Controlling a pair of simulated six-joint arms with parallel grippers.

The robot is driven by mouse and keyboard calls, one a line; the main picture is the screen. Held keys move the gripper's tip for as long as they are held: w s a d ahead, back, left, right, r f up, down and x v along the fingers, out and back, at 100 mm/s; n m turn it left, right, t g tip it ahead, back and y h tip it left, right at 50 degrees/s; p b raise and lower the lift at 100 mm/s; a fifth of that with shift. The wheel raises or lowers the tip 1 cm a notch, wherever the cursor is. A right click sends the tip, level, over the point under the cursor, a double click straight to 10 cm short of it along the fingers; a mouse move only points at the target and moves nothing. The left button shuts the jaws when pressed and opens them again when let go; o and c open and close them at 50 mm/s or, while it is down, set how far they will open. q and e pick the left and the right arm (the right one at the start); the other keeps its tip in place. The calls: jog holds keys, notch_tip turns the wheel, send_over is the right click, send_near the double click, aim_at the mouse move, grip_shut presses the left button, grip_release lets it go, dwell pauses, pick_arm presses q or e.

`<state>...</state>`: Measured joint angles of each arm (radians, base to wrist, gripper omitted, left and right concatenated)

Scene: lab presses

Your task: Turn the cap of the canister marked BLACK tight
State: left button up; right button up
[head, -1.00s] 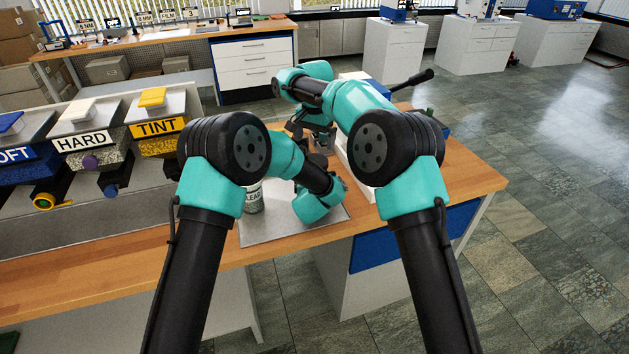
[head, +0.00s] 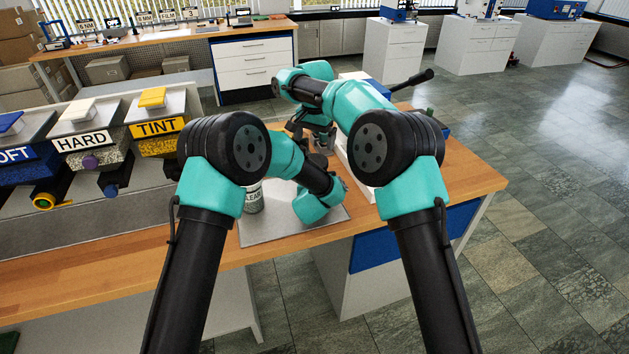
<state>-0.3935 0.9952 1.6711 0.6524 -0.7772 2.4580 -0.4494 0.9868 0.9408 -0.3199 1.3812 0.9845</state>
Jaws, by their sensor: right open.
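The canister marked BLACK cannot be made out; my arms cover much of the work area. One canister (head: 253,198) stands upright on the grey mat, partly behind my left arm. Its label is cut off and reads something like "LEAR". My right gripper (head: 318,145) points down beyond my left forearm. It is open, but its fingertips are small and partly covered. My left wrist is bent low over the mat and hides its own fingers, so I cannot see whether they hold anything.
The grey mat (head: 290,234) lies on the wooden bench (head: 480,181). Hoppers marked HARD (head: 88,142) and TINT (head: 157,128), and one partly cut off, stand at left. A white tray edge (head: 357,176) shows behind my right arm. The bench's right end is clear.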

pick_arm(q)
jog(key=shift+c, duration=0.9)
pick_arm(e)
jog(key=shift+n, duration=0.5)
jog(key=n, duration=0.5)
jog(key=shift+n, duration=0.4)
jog(key=n, duration=0.6)
jog(key=shift+r, duration=0.1)
jog(key=n, duration=0.6)
jog(key=shift+r+n, duration=0.1)
jog(key=shift+n, duration=0.3)
jog(key=n, duration=0.3)
jog(key=shift+n, duration=0.4)
jog(key=n, duration=0.3)
jog(key=shift+n, duration=0.3)
jog(key=shift+f, duration=3.95)
